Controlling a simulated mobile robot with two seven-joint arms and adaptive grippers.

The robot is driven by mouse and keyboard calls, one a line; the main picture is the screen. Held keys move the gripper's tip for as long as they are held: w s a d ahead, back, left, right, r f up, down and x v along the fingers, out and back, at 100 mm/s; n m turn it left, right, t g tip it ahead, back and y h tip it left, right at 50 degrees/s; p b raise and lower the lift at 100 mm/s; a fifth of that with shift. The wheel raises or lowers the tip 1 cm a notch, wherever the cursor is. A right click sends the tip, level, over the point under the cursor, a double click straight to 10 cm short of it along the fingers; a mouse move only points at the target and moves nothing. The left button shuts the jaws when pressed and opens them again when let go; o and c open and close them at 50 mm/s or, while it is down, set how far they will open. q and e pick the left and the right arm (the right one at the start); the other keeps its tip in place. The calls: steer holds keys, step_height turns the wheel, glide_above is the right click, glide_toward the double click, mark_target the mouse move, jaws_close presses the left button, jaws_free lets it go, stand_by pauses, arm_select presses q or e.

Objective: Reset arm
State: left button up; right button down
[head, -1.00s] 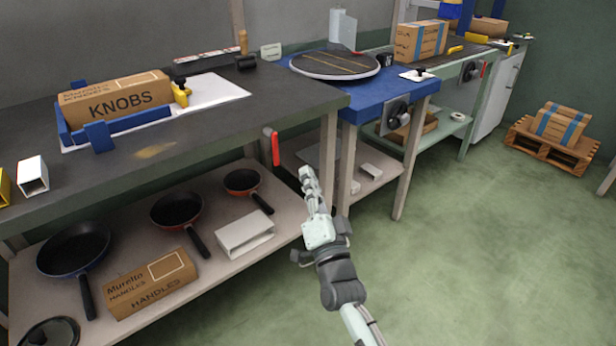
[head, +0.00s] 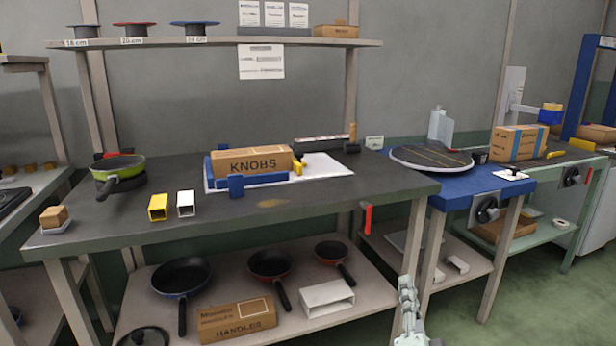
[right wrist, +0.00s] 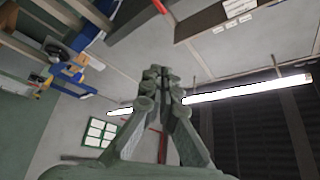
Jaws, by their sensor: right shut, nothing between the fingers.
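My right gripper (head: 407,290) shows at the lower edge of the head view, in front of the bench's right end and low beside the lower shelf. It points upward and is empty. In the right wrist view its fingers (right wrist: 157,78) are closed together, with the ceiling and lamps behind them. It touches nothing that I can see. My left gripper is in neither view.
The dark workbench (head: 330,205) carries a KNOBS box (head: 250,161) and a green pan (head: 118,170). Pans and a HANDLES box (head: 237,320) fill the lower shelf. A blue table with a round turntable (head: 431,159) stands right. Green floor (head: 520,310) is clear at lower right.

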steer(key=d+r+n+g+y, duration=0.1)
steer(key=d+r+n+y, duration=0.2)
steer(key=d+n+y, duration=0.7)
steer(key=s+d+f+n+g+h, duration=0.1)
steer(key=s+d+f+g+h, duration=0.15)
steer(key=f, duration=0.45)
steer(key=s+d+f+n+g+h, duration=0.1)
steer(key=s+d+f+g+h, duration=0.15)
steer(key=f, duration=0.45)
steer(key=s+d+f+n+g+h, duration=0.1)
steer(key=s+f+n+g+h, duration=0.2)
steer(key=f, duration=0.4)
steer(key=s+d+f+g+h, duration=0.3)
steer(key=s+d+f+g, duration=0.15)
steer(key=s, duration=0.45)
steer(key=s+d+f+g+h, duration=0.2)
steer(key=s+d+f+g, duration=0.15)
steer(key=s+f, duration=0.35)
steer(key=s+a+f+m+g+y, duration=0.1)
steer(key=s+a+f, duration=0.1)
steer(key=a, duration=0.6)
steer(key=s+a+f+m+y, duration=0.1)
steer(key=s+a+f+y, duration=0.1)
steer(key=a, duration=0.6)
steer(key=shift+s+a+f+g, duration=0.2)
steer(key=shift+s+g, duration=0.2)
steer(key=shift+s, duration=0.3)
